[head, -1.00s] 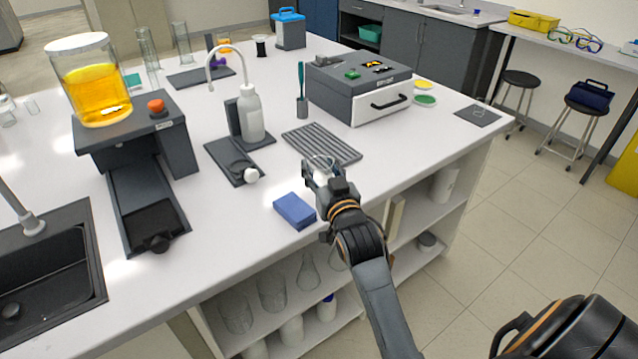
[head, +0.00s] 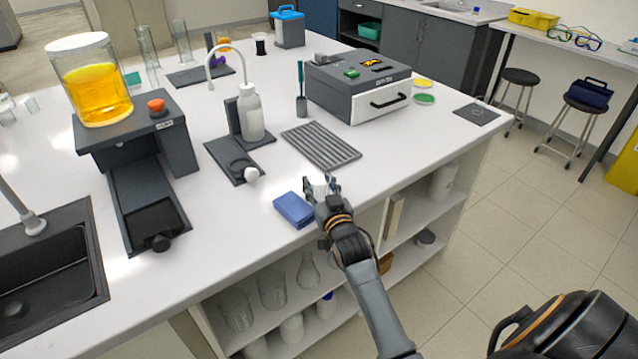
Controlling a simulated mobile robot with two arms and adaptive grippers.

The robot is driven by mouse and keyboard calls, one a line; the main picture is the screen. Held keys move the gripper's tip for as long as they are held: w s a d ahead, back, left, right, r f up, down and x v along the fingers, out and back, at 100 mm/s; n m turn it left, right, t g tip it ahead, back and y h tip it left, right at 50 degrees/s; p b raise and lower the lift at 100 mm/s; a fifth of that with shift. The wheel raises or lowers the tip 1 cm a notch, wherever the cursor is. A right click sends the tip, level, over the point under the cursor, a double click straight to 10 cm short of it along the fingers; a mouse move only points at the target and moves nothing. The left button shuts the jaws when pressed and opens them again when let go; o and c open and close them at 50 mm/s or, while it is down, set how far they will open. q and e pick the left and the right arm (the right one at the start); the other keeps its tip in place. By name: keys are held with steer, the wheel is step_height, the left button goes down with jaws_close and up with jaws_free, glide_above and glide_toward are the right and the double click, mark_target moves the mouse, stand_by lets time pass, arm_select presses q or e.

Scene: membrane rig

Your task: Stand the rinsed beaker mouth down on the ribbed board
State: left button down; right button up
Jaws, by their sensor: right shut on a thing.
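The ribbed board (head: 321,146) is a dark grey grooved slab lying flat on the white bench, with nothing standing on it. My right gripper (head: 322,185) is near the bench's front edge, in front of the board and apart from it in the picture. It is shut on a small clear glass beaker (head: 320,183), mostly hidden between the fingers. I cannot tell which way its mouth points. My left gripper is not in view.
A blue sponge (head: 294,210) lies just left of my right gripper. A white bottle (head: 250,113) on a dark stand is left of the board. A grey box with a drawer (head: 358,86) stands behind it. Bare bench lies right of the board.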

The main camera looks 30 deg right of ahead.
steer(key=shift+f, duration=0.15)
steer(key=o, duration=1.2)
